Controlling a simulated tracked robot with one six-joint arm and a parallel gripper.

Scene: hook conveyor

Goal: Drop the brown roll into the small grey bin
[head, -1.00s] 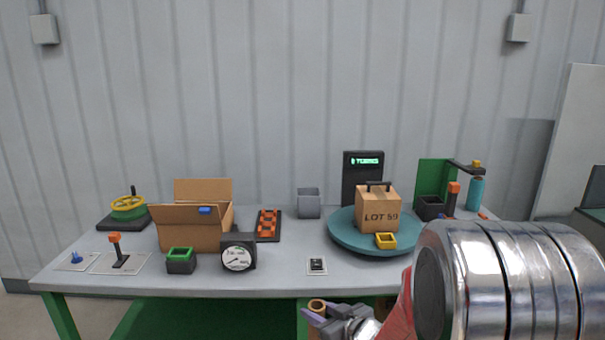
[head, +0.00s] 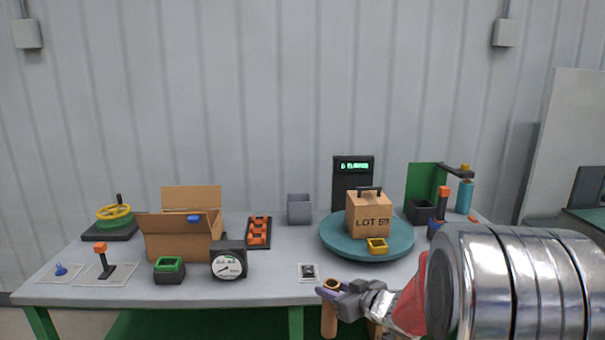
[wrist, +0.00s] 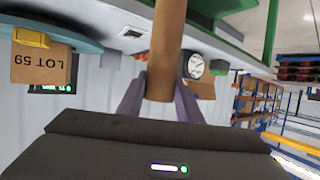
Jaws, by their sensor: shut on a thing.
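My gripper (head: 330,291) is at the front edge of the table, right of centre in the head view. It is shut on the brown roll (head: 329,320), which hangs upright, its open top end showing between the fingers. In the wrist view the brown roll (wrist: 166,50) runs between the two purple fingers (wrist: 158,98). The small grey bin (head: 299,209) stands at the back of the table, left of the turntable and well beyond my gripper. Its inside cannot be made out.
A teal turntable (head: 335,238) carries a LOT 59 box (head: 369,222) and a yellow bin (head: 377,246). A dark display (head: 353,190) stands behind. An orange-and-black rack (head: 258,232), a dial gauge (head: 229,263) and an open carton (head: 178,243) are on the left. Table between card and grey bin is clear.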

